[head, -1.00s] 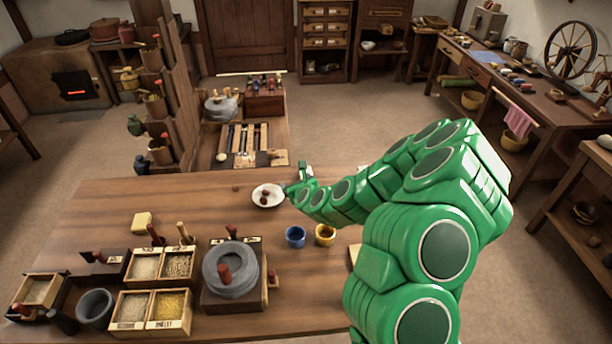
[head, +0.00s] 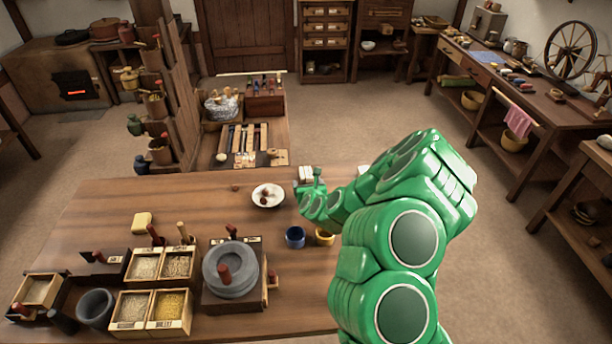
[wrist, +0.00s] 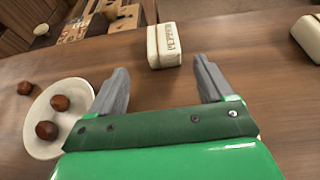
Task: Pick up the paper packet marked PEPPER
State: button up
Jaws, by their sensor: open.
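The white paper packet marked PEPPER (wrist: 164,46) stands on the wooden table, just beyond my fingertips in the wrist view. In the head view the packet (head: 305,173) is near the table's far edge, partly hidden by my gripper. My gripper (wrist: 160,75) is open and empty, and its two grey fingers point towards the packet. The packet lies ahead of the gap between the fingers and appears apart from them. In the head view the gripper (head: 312,187) is small and its fingers are hard to make out.
A white plate (head: 260,204) with brown round things is left of my gripper. Another pale packet (wrist: 309,36) is at right. The table's left middle is mostly clear.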

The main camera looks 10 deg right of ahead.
aim_at(308, 179)
jog(key=x, duration=0.2)
jog(key=shift+w+d, duration=0.3)
jog(key=shift+w, duration=0.1)
jog(key=shift+x, duration=0.95)
jog(key=shift+c, duration=0.2)
jog(key=c, duration=1.1)
